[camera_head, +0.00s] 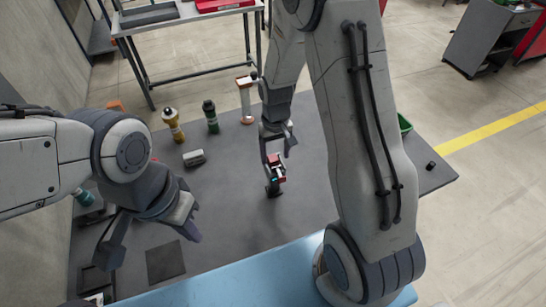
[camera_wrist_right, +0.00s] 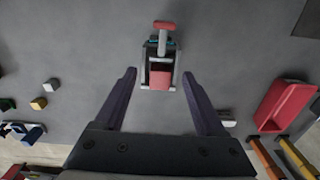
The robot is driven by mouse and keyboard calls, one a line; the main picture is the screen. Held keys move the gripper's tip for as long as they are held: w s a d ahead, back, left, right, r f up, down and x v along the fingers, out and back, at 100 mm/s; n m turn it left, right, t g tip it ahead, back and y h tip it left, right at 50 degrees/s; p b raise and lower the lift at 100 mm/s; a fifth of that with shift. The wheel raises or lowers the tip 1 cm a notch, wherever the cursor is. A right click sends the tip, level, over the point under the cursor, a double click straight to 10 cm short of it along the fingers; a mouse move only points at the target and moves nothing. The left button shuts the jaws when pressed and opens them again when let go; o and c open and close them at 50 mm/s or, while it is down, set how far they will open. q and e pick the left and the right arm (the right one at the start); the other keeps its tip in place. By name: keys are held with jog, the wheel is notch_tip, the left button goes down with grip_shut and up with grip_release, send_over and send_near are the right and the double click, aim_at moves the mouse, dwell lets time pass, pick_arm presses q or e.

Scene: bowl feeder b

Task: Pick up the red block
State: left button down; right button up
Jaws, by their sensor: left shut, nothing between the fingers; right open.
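The red block (camera_wrist_right: 160,78) sits in a grey, slotted holder (camera_wrist_right: 147,70) on the dark table, seen between and just beyond my right fingertips in the right wrist view. In the head view the red block (camera_head: 275,160) is partly hidden by my right gripper (camera_head: 278,148). My right gripper is open, with one finger on each side of the block's line, and nothing is held in it.
A red T-shaped piece (camera_wrist_right: 164,27) stands beyond the block. A red bin (camera_wrist_right: 285,105) is at the right in the wrist view. Yellow (camera_head: 173,125) and green (camera_head: 211,117) bottle-like items and a grey piece (camera_head: 194,158) stand left of my right gripper. A dark square (camera_head: 165,261) lies front left.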

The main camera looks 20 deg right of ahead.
jog(key=shift+f, duration=0.95)
jog(key=shift+c, duration=0.3)
grip_shut()
